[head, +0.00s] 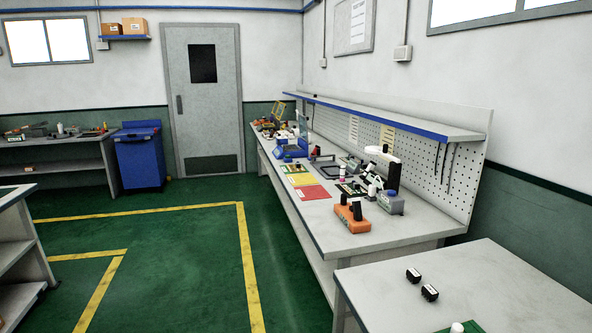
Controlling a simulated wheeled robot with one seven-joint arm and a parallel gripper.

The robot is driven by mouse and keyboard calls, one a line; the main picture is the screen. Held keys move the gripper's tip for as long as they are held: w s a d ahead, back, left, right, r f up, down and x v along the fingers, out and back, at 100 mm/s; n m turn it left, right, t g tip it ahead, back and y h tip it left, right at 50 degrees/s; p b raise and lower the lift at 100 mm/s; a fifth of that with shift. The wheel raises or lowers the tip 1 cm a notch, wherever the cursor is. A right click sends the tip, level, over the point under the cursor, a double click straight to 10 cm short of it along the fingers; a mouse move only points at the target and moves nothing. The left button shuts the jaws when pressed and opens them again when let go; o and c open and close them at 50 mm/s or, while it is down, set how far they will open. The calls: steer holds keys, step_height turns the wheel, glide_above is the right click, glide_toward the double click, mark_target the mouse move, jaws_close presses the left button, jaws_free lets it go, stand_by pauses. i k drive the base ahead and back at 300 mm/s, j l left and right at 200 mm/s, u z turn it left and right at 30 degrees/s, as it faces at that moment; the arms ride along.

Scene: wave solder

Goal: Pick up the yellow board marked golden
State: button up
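Flat on the long workbench (330,222) lies a yellow rectangle (301,180), between a green one (294,168) and a red one (311,193). They are near the bench's front edge. I cannot tell if the yellow one is a board or a mat, and I can read no "golden" marking. My gripper is not in view.
An orange block (352,218), a grey-green container (390,203) and a white-and-black microscope-like device (383,165) stand on the bench. A blue-edged shelf (390,117) overhangs it. A nearer table (480,285) is at lower right. Green floor (190,250) is clear left of the bench.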

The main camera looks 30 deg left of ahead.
mark_target(297, 168)
steer(key=i+j+u, duration=1.1)
steer(key=i+u, duration=0.2)
steer(key=i+j+u, duration=0.1)
steer(key=i+u, duration=0.25)
steer(key=i, duration=0.2)
steer(key=i+z, duration=0.2)
steer(key=i, duration=0.7)
steer(key=i+j+z, duration=0.15)
steer(key=i, duration=0.75)
steer(key=i+l+z, duration=0.2)
steer(key=i+z, duration=0.75)
steer(key=i+j+z, duration=0.25)
steer(key=i+z, duration=0.45)
steer(key=i, duration=0.2)
